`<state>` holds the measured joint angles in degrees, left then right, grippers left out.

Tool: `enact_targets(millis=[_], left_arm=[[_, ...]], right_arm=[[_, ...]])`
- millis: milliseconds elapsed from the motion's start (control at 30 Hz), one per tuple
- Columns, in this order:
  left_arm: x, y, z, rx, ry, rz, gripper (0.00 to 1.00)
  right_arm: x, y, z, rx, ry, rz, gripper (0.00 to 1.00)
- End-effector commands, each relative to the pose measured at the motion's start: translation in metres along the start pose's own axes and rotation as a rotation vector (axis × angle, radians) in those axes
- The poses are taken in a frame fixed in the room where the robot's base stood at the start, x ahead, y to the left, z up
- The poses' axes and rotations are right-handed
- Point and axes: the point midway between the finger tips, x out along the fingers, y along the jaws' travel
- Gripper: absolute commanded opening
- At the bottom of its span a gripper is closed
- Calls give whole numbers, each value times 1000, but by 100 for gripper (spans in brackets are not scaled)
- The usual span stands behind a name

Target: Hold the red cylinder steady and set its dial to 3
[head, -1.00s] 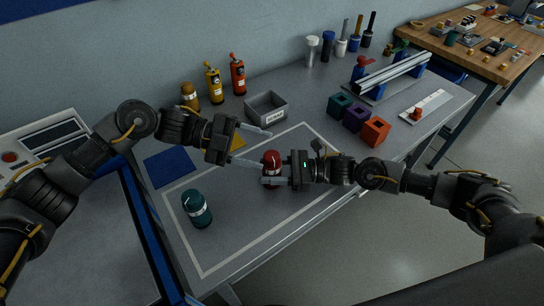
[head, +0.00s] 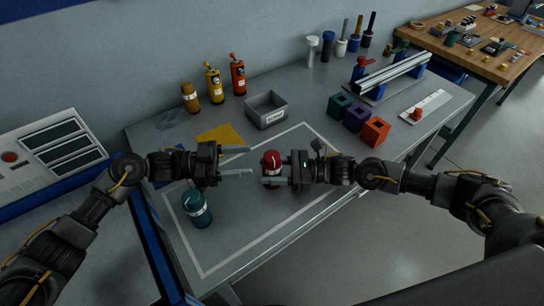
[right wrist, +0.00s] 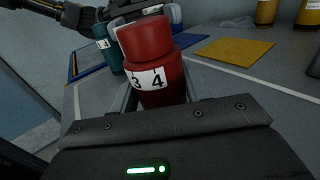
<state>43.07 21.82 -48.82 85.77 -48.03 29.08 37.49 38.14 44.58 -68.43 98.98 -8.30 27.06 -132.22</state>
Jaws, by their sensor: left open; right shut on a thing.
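The red cylinder (head: 271,160) stands upright inside the white outline on the grey table. My right gripper (head: 265,170) is shut on it from the right. In the right wrist view the red cylinder (right wrist: 158,82) shows a white band with the digits 3 and 4 facing the camera, below a narrower red top. Any index mark is too small to tell. My left gripper (head: 249,160) is open and empty just left of the cylinder, its fingers pointing right at it. Part of the left gripper shows behind the cylinder's top in the right wrist view.
A teal cylinder (head: 197,210) stands front left, near my left gripper. A grey bin (head: 266,111), a yellow mat (head: 221,135) and several bottles lie behind. Orange, purple and teal blocks stand to the right.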

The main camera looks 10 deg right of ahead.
Motion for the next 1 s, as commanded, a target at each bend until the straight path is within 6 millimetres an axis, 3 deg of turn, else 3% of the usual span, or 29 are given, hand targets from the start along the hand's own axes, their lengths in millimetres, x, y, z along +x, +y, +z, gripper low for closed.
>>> enact_targets(millis=[200,400,833,1000], left_arm=[[45,0,-1,1,1,2,59],[72,0,0,0,-1,0,59],[82,0,0,1,-1,0,59],[82,0,0,1,-1,0,40]], right_arm=[[0,0,0,1,1,1,14],[0,0,0,1,1,0,14],[0,0,0,1,1,0,14],[0,0,0,0,1,0,14]])
